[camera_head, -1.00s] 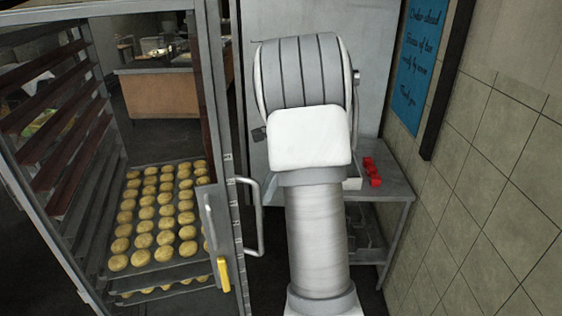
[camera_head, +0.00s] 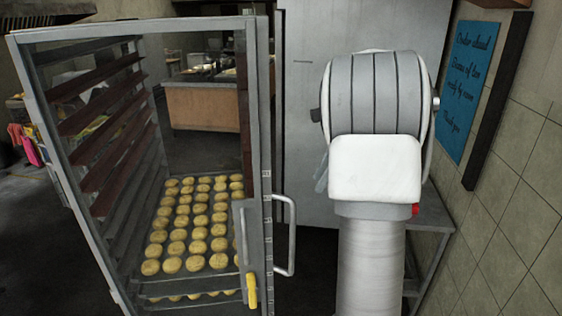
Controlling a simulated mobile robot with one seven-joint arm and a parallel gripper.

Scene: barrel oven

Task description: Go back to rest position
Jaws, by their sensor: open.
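My arm rises at the right of the head view, with a ribbed grey joint, a white cover and a grey cylindrical link. My gripper does not show; it is out of view or hidden behind the arm. The rack cabinet (camera_head: 259,150) stands left of my arm, with a vertical handle (camera_head: 291,236) on its front right side and a yellow latch (camera_head: 251,290) low down. Inside it, a tray of round pale dough pieces (camera_head: 196,219) sits low, with part of another tray beneath.
A grey metal table (camera_head: 432,213) stands behind my arm, with a small red object (camera_head: 415,209) partly hidden. The tiled wall (camera_head: 510,200) with a blue sign (camera_head: 468,90) is close on the right. A wooden counter (camera_head: 203,106) stands at the back. Open floor shows at far left.

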